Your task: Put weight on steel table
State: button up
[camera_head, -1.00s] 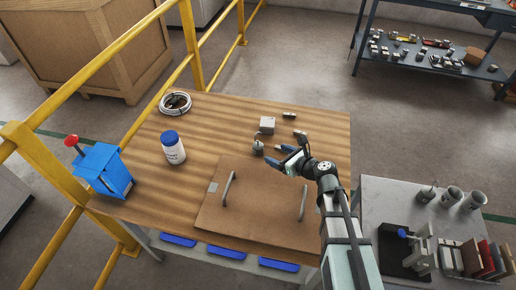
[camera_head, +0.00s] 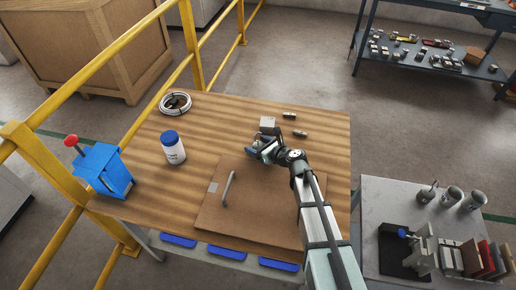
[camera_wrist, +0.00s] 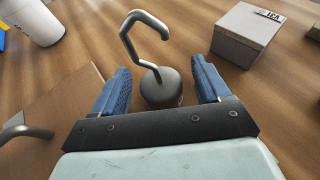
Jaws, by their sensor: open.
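The weight is a dark grey metal piece with a bent hook on top. In the wrist view the weight (camera_wrist: 160,88) stands upright on the wooden table, between the two blue fingers of my gripper (camera_wrist: 162,92). The fingers are open, with a gap on each side of it. In the head view my gripper (camera_head: 258,150) is low over the wooden table and hides the weight. The steel table (camera_head: 372,200) stands at the right, with a grey top.
A grey box (camera_head: 267,123) sits just behind my gripper. A handled board (camera_head: 250,205) lies in front. A white jar (camera_head: 173,150) and a cable coil (camera_head: 175,103) are at left.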

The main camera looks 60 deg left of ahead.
jog(key=shift+x, duration=0.95)
jog(key=shift+c, duration=0.3)
grip_shut()
